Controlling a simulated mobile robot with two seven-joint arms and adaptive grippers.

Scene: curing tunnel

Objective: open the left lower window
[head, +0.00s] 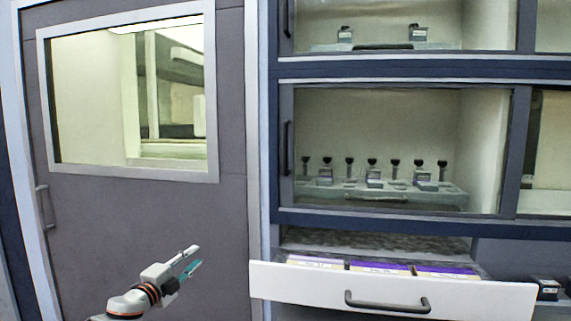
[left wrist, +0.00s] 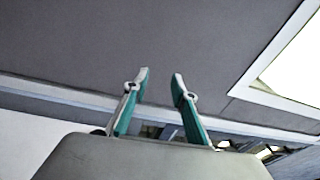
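The left lower window (head: 400,120) is a glass pane in a dark frame, and it looks shut. Its dark vertical handle (head: 285,148) is on the left side of the frame. Behind the glass stands a rack (head: 440,197) with several black-topped items. My left gripper (head: 196,257) is in front of the grey door, left of and below the window handle and well apart from it. In the left wrist view its two teal-lined fingers (left wrist: 161,78) are apart with nothing between them. My right gripper is not in view.
A white drawer (head: 300,281) with a dark handle is pulled out below the window, holding purple-marked boxes (head: 380,267). Another window (head: 385,20) is above. The grey door (head: 130,215) with its own pane is at left. Dark blocks (head: 546,288) sit at lower right.

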